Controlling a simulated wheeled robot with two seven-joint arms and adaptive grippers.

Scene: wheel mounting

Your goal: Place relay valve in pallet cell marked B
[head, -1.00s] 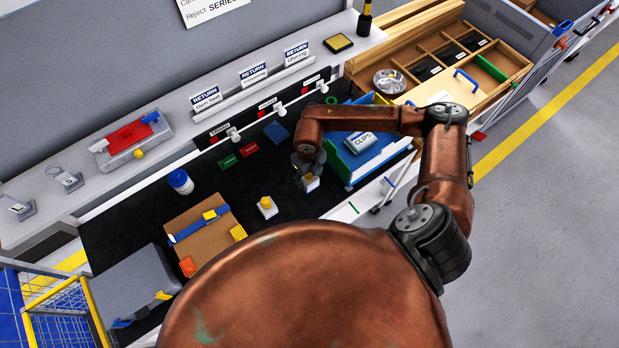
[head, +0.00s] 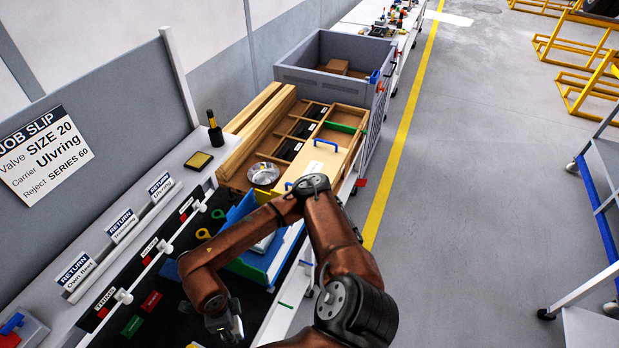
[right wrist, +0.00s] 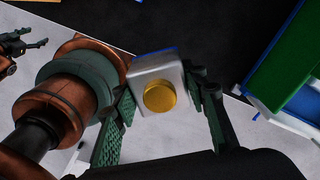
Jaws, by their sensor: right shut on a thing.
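My right gripper (head: 226,322) is low in the head view, above the black mat. It is shut on a relay valve, a pale block with a round yellow cap, which shows between the fingers in the right wrist view (right wrist: 160,72). The wooden pallet (head: 237,178) stands beyond the blue bin, apart from the gripper. It has several dark cells (head: 288,149) with small white labels too small to read, so I cannot tell which is B. A gripper that seems to be my left (right wrist: 25,43) shows small at the right wrist view's left edge; its jaw state is unclear.
A blue bin (head: 273,262) stands between the right gripper and the pallet. A grey crate (head: 330,75) is behind. RETURN signs (head: 122,226) line the left.

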